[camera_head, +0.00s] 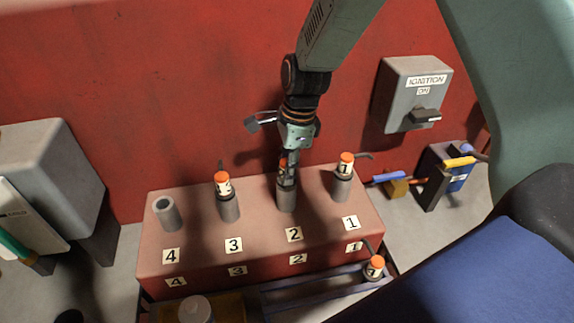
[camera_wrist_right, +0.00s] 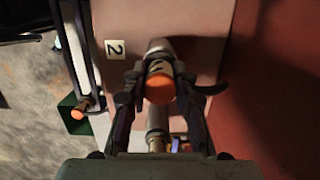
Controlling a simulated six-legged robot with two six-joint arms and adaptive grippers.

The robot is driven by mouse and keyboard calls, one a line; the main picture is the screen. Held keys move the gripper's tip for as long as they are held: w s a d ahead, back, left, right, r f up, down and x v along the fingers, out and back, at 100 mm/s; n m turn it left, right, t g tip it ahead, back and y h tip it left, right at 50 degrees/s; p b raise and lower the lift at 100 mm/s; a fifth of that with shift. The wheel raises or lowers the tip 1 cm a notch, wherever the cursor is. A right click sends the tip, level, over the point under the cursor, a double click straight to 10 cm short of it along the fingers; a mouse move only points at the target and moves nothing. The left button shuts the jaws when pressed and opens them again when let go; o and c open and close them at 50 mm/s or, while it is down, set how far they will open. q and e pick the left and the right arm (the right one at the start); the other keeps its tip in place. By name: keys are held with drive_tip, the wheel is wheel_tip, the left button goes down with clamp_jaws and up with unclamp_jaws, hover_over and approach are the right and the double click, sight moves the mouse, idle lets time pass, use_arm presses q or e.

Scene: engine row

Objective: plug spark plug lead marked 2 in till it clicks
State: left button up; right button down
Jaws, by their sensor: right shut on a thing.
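My right gripper (camera_head: 287,177) is shut on an orange-topped lead (camera_head: 283,164) at the post marked 2 (camera_head: 287,198). The lead stands roughly upright in line with the post; the fingers hide the joint, so I cannot tell how far on it is. The right wrist view shows the orange cap (camera_wrist_right: 160,88) between the fingers (camera_wrist_right: 161,92), beside the label 2 (camera_wrist_right: 115,49). My left gripper is not in view.
Orange-topped leads stand on post 3 (camera_head: 223,184) and post 1 (camera_head: 345,164). Post 4 (camera_head: 167,213) is bare. Another orange-topped lead (camera_head: 375,267) is in the front tray (camera_head: 315,292). An ignition box (camera_head: 397,97) labelled ON is on the red wall.

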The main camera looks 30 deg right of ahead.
drive_tip(key=shift+w+f, duration=0.1)
drive_tip(key=shift+f, duration=0.15)
drive_tip(key=shift+s+f, duration=0.2)
drive_tip(key=shift+f, duration=0.05)
drive_tip(key=shift+w, duration=0.1)
drive_tip(key=c, duration=1)
unclamp_jaws()
drive_tip(key=shift+w+r, duration=0.1)
drive_tip(key=shift+r, duration=0.2)
wheel_tip(320, 180, up, 11)
drive_tip(key=d, duration=0.1)
drive_tip(key=shift+s+d, duration=0.25)
drive_tip(key=shift+d, duration=0.15)
